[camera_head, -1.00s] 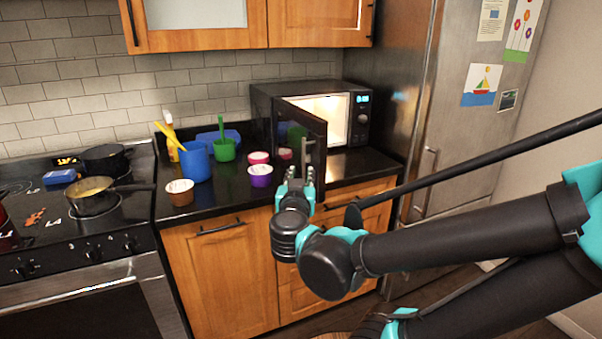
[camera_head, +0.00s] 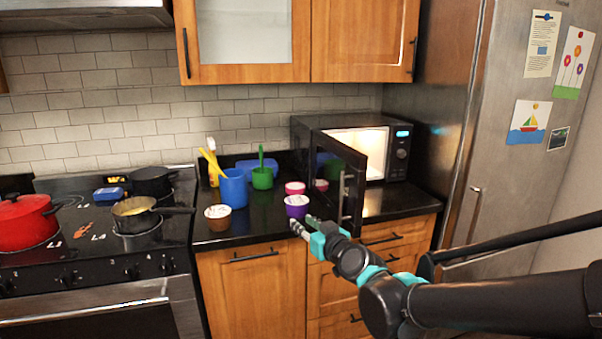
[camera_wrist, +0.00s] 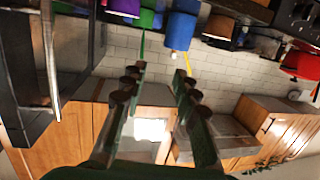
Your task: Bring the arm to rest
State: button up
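My arm reaches in from the right in the head view. My gripper (camera_head: 302,228) is at the counter's front edge, just in front of the purple cup (camera_head: 297,206) and left of the open microwave door (camera_head: 347,185). Its fingers point to the left. In the wrist view, which looks upside down, the two fingers of my gripper (camera_wrist: 158,80) stand apart with nothing held between them. Whether the gripper touches the purple cup cannot be told.
The microwave (camera_head: 400,150) stands open and lit. A blue mug (camera_head: 233,188), a green cup (camera_head: 262,178), a brown cup (camera_head: 217,219) and pink cups (camera_head: 295,187) stand on the counter. A red pot (camera_head: 25,222) and a pan (camera_head: 135,214) are on the stove; the fridge (camera_head: 480,150) is right.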

jog(key=s+d+f+m+g+h, duration=0.2)
jog(key=s+d+f+g, duration=0.3)
jog(key=d+f, duration=0.4)
jog(key=s+d+f+m+g+h, duration=0.3)
jog(key=s+d+f+g+h, duration=0.2)
jog(key=f, duration=0.7)
jog(key=s+d, duration=0.2)
jog(key=d, duration=0.2)
jog(key=shift+s, duration=0.35)
